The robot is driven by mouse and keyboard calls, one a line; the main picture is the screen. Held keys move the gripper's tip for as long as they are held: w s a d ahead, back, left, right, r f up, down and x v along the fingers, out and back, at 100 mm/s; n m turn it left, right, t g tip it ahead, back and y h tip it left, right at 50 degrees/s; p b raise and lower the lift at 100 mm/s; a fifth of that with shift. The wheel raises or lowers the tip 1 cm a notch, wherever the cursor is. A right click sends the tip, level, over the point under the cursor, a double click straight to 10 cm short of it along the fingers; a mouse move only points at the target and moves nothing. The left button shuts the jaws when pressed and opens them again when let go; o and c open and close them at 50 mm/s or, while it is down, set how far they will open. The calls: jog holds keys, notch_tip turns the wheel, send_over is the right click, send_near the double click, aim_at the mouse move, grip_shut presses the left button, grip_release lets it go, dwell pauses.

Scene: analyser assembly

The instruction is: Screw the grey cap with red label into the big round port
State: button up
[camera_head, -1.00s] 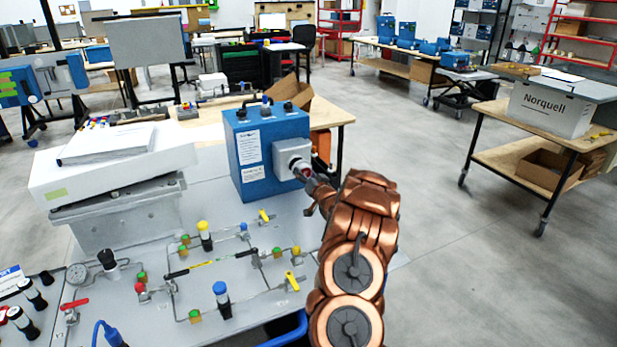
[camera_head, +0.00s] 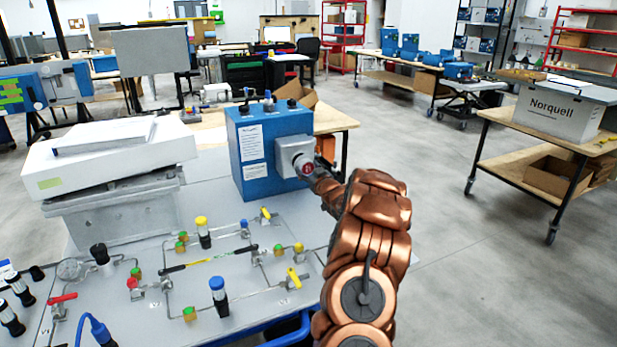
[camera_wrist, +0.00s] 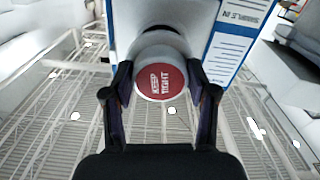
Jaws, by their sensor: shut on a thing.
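The grey cap (camera_wrist: 147,97) with its round red label (camera_wrist: 160,80), reading "KEEP TIGHT", sits between the two fingers of my gripper (camera_wrist: 166,88) in the wrist view. My gripper is shut on it. In the head view, the cap's red face (camera_head: 307,169) shows at the grey housing (camera_head: 289,151) on the right side of the blue analyser box (camera_head: 258,178). My gripper (camera_head: 316,174) reaches it from the right. The big round port is hidden behind the cap, so how deep the cap sits cannot be told.
A panel with tubing, valves and coloured caps (camera_head: 150,325) lies in front of the blue box. A white instrument (camera_head: 65,183) with papers stands left. An open cardboard box (camera_head: 303,97) is behind. Floor at the right is clear up to the cart with the Norquell box (camera_head: 551,118).

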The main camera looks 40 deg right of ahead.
jog(key=shift+w+f+n+b, duration=0.15)
jog(key=shift+n+b, duration=0.85)
jog(key=shift+b, duration=0.65)
jog(key=n+b, duration=0.2)
jog(key=b, duration=0.2)
jog(key=shift+n+b, duration=0.3)
jog(key=shift+b, duration=0.05)
jog(key=shift+d+b, duration=0.1)
jog(key=shift+b, duration=0.2)
jog(key=n+b, duration=0.3)
jog(key=b, duration=0.1)
jog(key=shift+w+b, duration=0.15)
jog(key=shift+b, duration=0.15)
jog(key=n+b, duration=0.3)
jog(key=b, duration=0.1)
jog(key=shift+w+n, duration=0.1)
jog(key=shift+n, duration=0.2)
jog(key=n+b, duration=0.2)
jog(key=shift+w+d+n+b, duration=0.1)
jog(key=shift+n+b, duration=0.2)
jog(key=shift+b, duration=0.05)
jog(key=shift+w+n+b, duration=0.1)
jog(key=shift+n+b, duration=0.75)
jog(key=shift+n, duration=0.25)
jog(key=shift+r, duration=0.2)
jog(key=shift+d+p, duration=0.1)
jog(key=shift+p, duration=0.25)
